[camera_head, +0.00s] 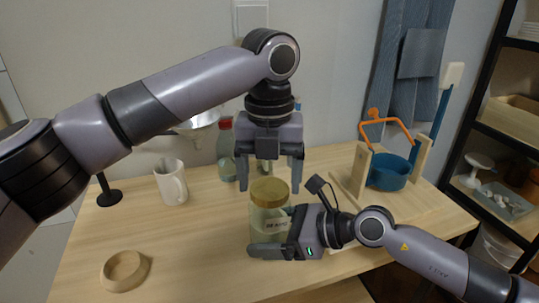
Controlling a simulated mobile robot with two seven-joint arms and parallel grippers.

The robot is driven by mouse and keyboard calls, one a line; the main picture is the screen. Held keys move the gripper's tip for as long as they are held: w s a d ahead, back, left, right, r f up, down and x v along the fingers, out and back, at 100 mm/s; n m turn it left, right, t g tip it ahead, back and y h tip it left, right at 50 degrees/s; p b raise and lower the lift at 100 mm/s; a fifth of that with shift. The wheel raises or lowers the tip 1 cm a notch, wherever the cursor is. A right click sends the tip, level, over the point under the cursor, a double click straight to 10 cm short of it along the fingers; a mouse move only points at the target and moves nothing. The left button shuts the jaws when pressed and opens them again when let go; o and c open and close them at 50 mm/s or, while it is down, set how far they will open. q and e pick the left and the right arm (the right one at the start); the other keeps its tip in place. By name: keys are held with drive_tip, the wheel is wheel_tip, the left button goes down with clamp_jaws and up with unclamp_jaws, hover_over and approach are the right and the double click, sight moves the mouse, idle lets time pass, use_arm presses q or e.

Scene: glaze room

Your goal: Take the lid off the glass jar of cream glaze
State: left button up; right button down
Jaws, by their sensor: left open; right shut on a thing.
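The glass jar (262,224) of cream glaze stands upright near the middle of the table. Its wood-coloured lid (270,192) sits on top of it. My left gripper (270,184) points down above the jar, open, with its fingers on either side of the lid at about the lid's height. I cannot tell whether the fingers touch the lid. My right gripper (270,234) comes in from the right, low, and is shut on the jar's body. It hides part of the jar's label and lower right side.
A white mug (171,182) and a round wooden dish (123,270) are on the left. A bottle with a red cap (226,150) stands behind the jar. A blue pot (390,172) sits in a wooden stand at the right. The table's front left is mostly clear.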

use_arm(q)
drive_tip(key=shift+f, duration=0.5)
drive_tip(key=shift+c, duration=0.3)
drive_tip(key=c, duration=0.8)
drive_tip(key=shift+c, duration=0.2)
drive_tip(key=shift+n, duration=0.3)
